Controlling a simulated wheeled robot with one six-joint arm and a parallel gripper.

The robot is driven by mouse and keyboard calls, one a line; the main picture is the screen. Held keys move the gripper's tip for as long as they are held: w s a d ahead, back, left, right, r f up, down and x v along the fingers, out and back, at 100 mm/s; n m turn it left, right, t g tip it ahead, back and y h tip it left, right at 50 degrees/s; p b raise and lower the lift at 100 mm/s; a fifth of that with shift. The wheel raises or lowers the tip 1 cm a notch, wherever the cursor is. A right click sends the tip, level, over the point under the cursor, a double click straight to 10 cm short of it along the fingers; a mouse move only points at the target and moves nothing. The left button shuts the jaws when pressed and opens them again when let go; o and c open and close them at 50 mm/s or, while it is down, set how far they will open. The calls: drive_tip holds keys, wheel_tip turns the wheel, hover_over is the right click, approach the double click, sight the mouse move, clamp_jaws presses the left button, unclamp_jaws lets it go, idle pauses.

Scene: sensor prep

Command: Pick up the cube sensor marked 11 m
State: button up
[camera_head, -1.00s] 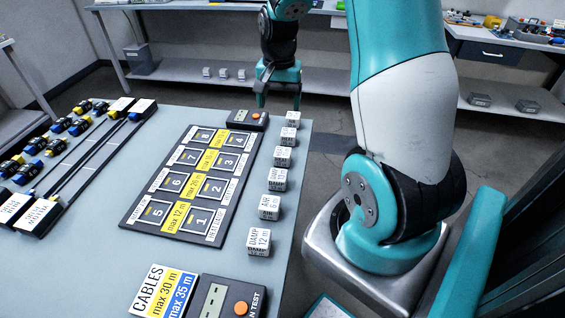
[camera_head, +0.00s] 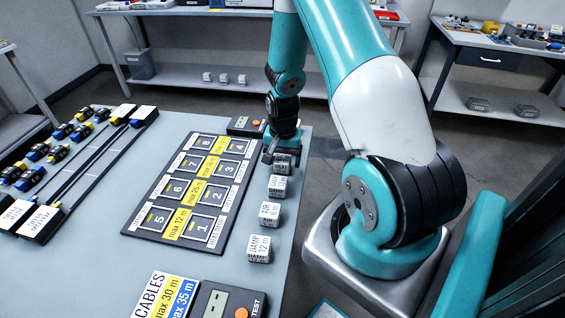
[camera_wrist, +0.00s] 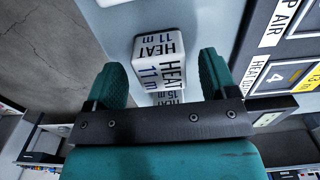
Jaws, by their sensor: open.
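In the head view my gripper (camera_head: 281,152) is low at the far end of the cube row, over a shaded cube (camera_head: 284,163) whose label I cannot read. The cubes farther back are hidden by my arm.
Nearer in the row are a DAMP cube (camera_head: 277,187), an AIR 6 m cube (camera_head: 269,214) and a DAMP 12 m cube (camera_head: 259,248). A black numbered board (camera_head: 150,232) lies left of them. A tester (camera_head: 245,126) lies behind. The table edge is close right.

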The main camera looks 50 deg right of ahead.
drive_tip(key=shift+f, duration=0.8)
drive_tip(key=c, duration=1)
drive_tip(key=shift+w+r, duration=0.1)
